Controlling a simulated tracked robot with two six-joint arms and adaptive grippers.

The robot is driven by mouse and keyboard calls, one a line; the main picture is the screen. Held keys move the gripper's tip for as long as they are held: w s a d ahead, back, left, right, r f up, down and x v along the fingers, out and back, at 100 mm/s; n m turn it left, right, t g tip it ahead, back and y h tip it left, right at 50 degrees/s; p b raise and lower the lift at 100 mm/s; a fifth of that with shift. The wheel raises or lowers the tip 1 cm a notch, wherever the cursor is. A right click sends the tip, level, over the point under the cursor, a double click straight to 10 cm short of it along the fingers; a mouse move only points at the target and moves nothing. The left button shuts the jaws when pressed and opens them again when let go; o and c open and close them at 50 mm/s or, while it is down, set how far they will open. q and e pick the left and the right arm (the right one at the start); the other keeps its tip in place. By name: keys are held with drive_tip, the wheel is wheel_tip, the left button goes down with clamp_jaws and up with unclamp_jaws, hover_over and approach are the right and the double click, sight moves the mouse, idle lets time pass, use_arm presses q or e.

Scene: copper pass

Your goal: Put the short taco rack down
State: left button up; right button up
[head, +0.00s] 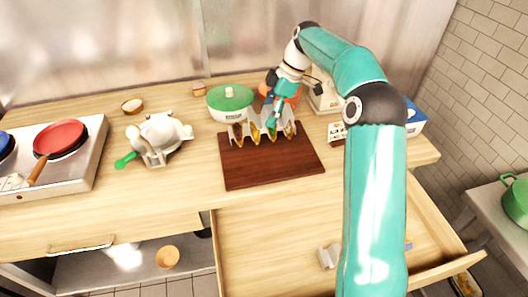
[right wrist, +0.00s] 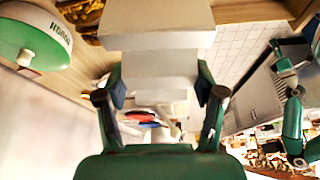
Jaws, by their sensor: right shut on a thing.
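The short taco rack (head: 284,133) is a pale zigzag metal holder with several tacos in it. It is at the back edge of the dark wooden board (head: 270,165). My right gripper (head: 271,122) comes down on it from above and behind. In the right wrist view, the gripper (right wrist: 162,92) is shut on the pale stepped rack (right wrist: 160,50), one finger on each side. The rack's underside is hidden in the head view, so I cannot tell whether it touches the board.
A white pot with a green lid (head: 230,97) stands close behind the rack. A white press with a green handle (head: 160,133) and a stove with a red pan (head: 60,138) are left. A drawer (head: 275,240) is open in front. The board's front is clear.

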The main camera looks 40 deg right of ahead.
drive_tip(key=shift+s+d+r+n, duration=0.2)
drive_tip(key=shift+d+r+n, duration=0.2)
drive_tip(key=shift+r+n, duration=0.15)
drive_tip(key=shift+f, duration=0.2)
hover_over(267, 165)
drive_tip(key=d, duration=0.2)
drive_tip(key=f, duration=1.5)
drive_tip(key=shift+s+a, duration=0.25)
drive_tip(key=shift+s, duration=0.05)
wheel_tip(267, 165, down, 4)
drive_tip(key=shift+f+b, duration=0.1)
drive_tip(key=shift+b, duration=0.7)
drive_tip(key=o, duration=1.2)
